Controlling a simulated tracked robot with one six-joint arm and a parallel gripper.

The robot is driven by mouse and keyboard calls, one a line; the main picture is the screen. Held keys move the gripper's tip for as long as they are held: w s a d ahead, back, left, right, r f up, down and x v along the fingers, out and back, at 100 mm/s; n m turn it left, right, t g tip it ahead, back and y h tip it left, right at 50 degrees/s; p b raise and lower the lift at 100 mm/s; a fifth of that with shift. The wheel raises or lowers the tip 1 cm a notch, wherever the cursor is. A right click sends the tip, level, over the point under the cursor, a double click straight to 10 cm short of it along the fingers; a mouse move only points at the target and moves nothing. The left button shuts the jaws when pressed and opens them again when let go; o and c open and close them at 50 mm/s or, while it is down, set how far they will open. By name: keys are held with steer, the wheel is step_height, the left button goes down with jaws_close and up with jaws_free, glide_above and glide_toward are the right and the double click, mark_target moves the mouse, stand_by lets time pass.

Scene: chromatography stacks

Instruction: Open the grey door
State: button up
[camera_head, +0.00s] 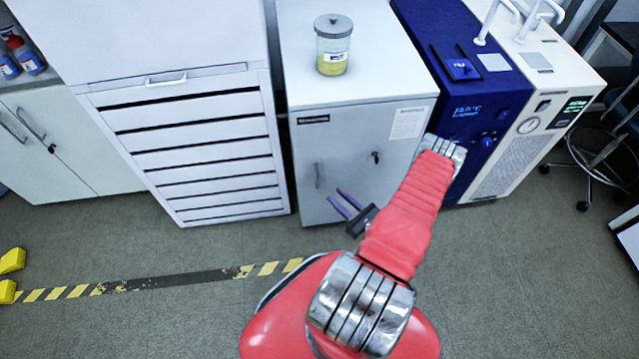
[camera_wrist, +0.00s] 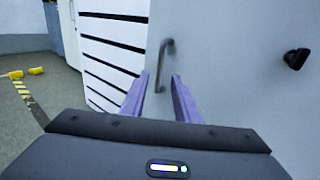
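The grey door (camera_head: 340,170) is the front of a grey cabinet, and it looks shut. In the wrist view the door (camera_wrist: 235,60) fills the right side. Its upright bar handle (camera_wrist: 165,62) stands just beyond my gripper (camera_wrist: 161,80), between the two purple fingers as seen there. In the head view my gripper (camera_head: 343,200) is in front of the door, a little below and right of the handle (camera_head: 318,174). A dark knob or lock (camera_head: 376,157) is on the door's right; it also shows in the wrist view (camera_wrist: 296,58).
A jar of yellow liquid (camera_head: 333,45) stands on the cabinet top. A white drawer unit (camera_head: 190,140) is close on the left. Blue (camera_head: 480,110) and white (camera_head: 530,120) machines stand on the right. The floor in front is clear, with a striped tape line (camera_head: 150,280).

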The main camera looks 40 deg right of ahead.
mark_target(317, 181)
steer(key=w, duration=0.9)
steer(key=shift+w, duration=0.2)
steer(key=shift+c, duration=0.6)
jaws_close()
steer(key=shift+a, duration=0.2)
steer(key=shift+s+d, duration=0.2)
steer(key=shift+s, duration=0.05)
